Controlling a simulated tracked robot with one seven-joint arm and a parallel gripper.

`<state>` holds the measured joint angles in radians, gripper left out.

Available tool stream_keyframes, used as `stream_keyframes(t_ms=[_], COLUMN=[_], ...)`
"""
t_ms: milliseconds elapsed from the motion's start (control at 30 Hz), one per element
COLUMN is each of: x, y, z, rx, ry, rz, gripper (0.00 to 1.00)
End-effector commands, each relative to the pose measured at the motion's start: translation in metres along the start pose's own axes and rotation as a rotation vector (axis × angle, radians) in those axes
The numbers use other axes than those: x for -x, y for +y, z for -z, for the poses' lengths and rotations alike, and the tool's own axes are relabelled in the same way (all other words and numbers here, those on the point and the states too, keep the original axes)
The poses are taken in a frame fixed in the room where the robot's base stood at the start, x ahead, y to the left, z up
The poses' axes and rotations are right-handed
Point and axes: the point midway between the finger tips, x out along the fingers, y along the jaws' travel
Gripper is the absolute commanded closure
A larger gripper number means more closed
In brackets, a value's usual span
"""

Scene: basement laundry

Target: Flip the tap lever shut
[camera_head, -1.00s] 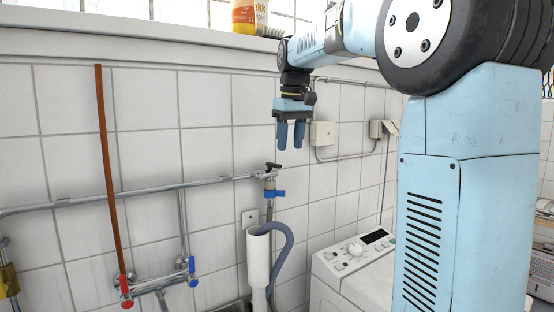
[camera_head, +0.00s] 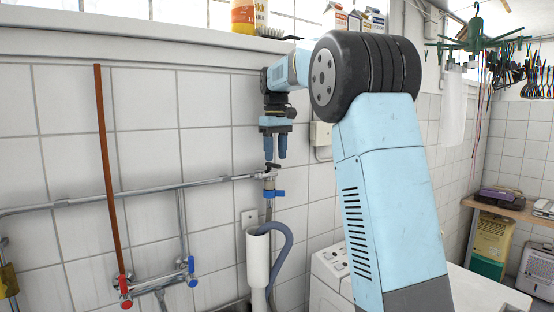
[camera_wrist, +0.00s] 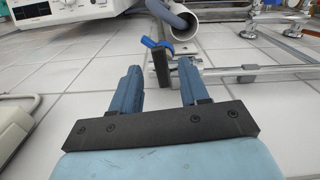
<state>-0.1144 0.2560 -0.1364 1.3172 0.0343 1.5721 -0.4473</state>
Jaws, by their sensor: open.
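The tap sits on the wall pipe. It has a black lever (camera_head: 273,166) on top and a blue handle (camera_head: 274,193) below. My gripper (camera_head: 275,159) points down just above the black lever, fingers apart and empty. In the wrist view, the black lever (camera_wrist: 161,67) shows between the fingertips of my gripper (camera_wrist: 160,73), with the blue handle (camera_wrist: 150,42) beyond it. No contact shows; I cannot tell whether the lever reaches between the fingers.
A white standpipe (camera_head: 258,258) with a grey hose (camera_head: 288,238) is below the tap. A washing machine (camera_head: 328,268) stands to the right. A grey wall box (camera_head: 320,135) is right of the gripper. Red (camera_head: 124,285) and blue (camera_head: 191,267) taps are at lower left.

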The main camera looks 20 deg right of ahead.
Motion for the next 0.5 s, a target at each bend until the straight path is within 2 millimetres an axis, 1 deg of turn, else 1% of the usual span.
stream_keyframes(t_ms=[100,200,500], x=[-0.013,-0.019,-0.023], y=[0.000,0.000,0.001], z=[0.000,0.000,0.000], rx=[-0.001,-0.001,-0.001], ry=[-0.001,0.001,0.001], rz=[0.001,0.000,0.000], gripper=[0.55,0.55,0.55])
